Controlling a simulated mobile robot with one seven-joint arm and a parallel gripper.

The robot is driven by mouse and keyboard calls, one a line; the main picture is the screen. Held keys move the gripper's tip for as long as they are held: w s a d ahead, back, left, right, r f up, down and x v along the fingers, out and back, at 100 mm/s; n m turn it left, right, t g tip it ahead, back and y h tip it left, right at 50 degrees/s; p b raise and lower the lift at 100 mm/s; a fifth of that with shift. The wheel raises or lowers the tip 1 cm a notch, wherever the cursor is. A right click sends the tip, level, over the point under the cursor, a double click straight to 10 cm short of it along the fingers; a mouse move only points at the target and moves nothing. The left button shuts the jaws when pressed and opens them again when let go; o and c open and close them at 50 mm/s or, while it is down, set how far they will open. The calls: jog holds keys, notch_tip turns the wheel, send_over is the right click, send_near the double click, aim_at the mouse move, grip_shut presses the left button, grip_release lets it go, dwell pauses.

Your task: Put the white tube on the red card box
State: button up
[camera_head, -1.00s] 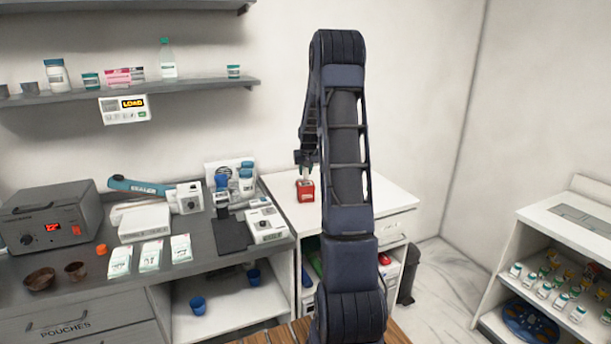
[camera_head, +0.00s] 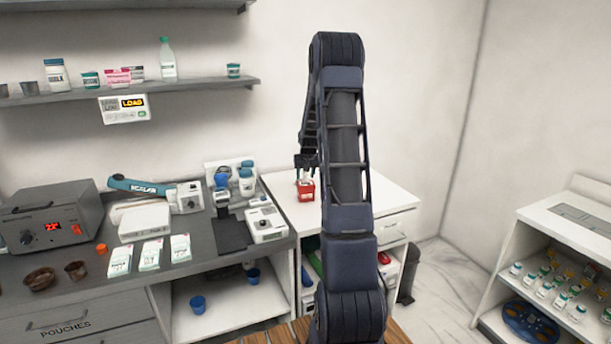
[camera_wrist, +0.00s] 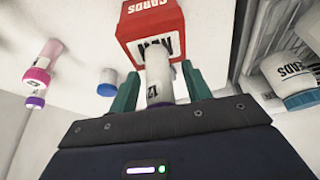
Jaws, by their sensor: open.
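The red card box (camera_head: 306,191) stands on the white cabinet top, left of my arm in the head view. In the wrist view the red card box (camera_wrist: 151,35) is at the top centre, with white lettering. My gripper (camera_wrist: 155,88) is open, a finger on each side of the tube. In the head view my gripper (camera_head: 305,162) is just above the box. The tube is too small there to make out clearly.
The white cabinet top (camera_head: 375,195) is mostly clear around the box. The grey counter (camera_head: 205,240) to the left holds a white device (camera_head: 265,224), a dark pad and blue-capped bottles. A wall shelf (camera_head: 200,86) is above. A white rack (camera_head: 560,240) with vials stands right.

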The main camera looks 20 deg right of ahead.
jog(key=v, duration=1.2)
jog(key=s+a+r, duration=0.7)
jog(key=s, duration=0.3)
jog(key=s+a, duration=0.4)
jog(key=s, duration=0.7)
jog(key=s+a+r+n, duration=0.1)
jog(key=s+a, duration=0.3)
jog(key=s, duration=0.6)
jog(key=s+a+n, duration=0.1)
jog(key=s+a, duration=0.3)
jog(key=s, duration=0.7)
jog(key=shift+s+a+r+y, duration=0.2)
jog(key=shift+s+r+y, duration=0.05)
jog(key=shift+s+y, duration=0.15)
